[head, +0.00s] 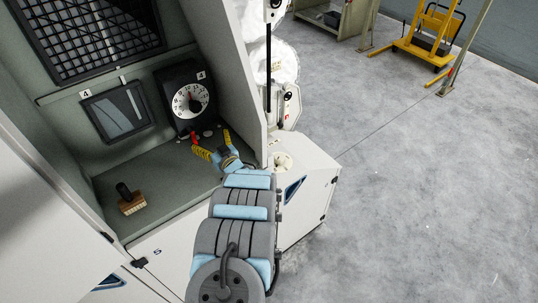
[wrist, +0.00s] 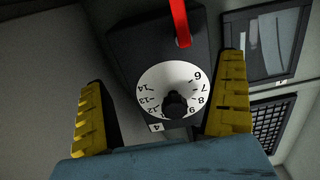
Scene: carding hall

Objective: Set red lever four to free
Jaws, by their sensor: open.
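A black box (head: 186,97) with a white dial and a label "4" stands at the back of the bay. A red lever (head: 194,138) shows at its lower edge, partly hidden near my fingers. In the wrist view, which is upside down, the red lever (wrist: 180,22) is a flat bar at the top, beyond my fingertips. The white dial (wrist: 155,80), with its black knob, lies between the fingers in that view. My gripper (head: 215,145) has its yellow fingers spread, with nothing between them, just in front of the box's lower part. No lever position marking is readable.
A brush with a wooden block (head: 132,206) lies on the bay floor at left. A small window (head: 117,111) and a dark grille (head: 90,35) are left of the box. A side panel (head: 230,75) stands close on the right. The hall floor beyond is open.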

